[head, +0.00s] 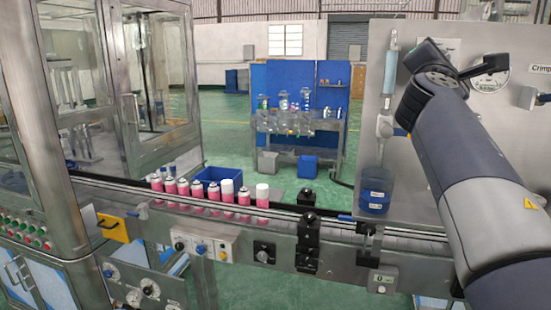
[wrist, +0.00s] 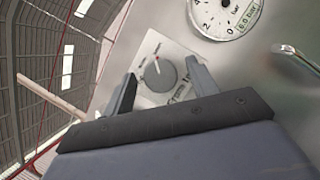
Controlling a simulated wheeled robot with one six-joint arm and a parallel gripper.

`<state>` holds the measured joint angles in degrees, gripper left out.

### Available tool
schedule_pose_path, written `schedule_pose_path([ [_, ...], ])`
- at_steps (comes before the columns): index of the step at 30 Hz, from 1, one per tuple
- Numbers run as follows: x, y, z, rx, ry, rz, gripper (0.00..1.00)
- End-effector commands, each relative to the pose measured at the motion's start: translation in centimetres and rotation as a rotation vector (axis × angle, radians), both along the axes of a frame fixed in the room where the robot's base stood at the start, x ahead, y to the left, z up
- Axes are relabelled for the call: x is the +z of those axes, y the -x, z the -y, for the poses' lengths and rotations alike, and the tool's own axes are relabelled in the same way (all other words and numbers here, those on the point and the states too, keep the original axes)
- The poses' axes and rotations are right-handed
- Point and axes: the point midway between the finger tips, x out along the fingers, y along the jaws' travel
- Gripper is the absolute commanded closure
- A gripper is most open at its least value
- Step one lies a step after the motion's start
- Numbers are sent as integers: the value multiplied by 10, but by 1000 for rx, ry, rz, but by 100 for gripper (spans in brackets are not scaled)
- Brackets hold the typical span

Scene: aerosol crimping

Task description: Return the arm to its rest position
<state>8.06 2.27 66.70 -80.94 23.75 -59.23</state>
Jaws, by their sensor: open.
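My arm (head: 480,180) rises from the lower right of the head view and bends at the wrist in front of the steel panel (head: 455,62). My gripper (head: 494,66) is up near the panel, in front of a round gauge. In the wrist view my gripper (wrist: 160,78) is open, with its two dark fingers apart and nothing held.
A pressure gauge (wrist: 226,14) and a metal handle (wrist: 296,58) are on the panel. Pink cans (head: 215,195), some with white caps, line the conveyor (head: 330,215). Open floor (head: 225,118) lies behind.

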Motion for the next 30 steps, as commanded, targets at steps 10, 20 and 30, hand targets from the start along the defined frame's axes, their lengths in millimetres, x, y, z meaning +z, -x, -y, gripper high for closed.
schedule_pose_path([
  [10, -1, 1, -1, 0, 12, -4, 45],
  [20, -12, 29, -20, 3, -8, 4, 45],
  [30, -29, 80, -52, 4, -10, 4, 45],
])
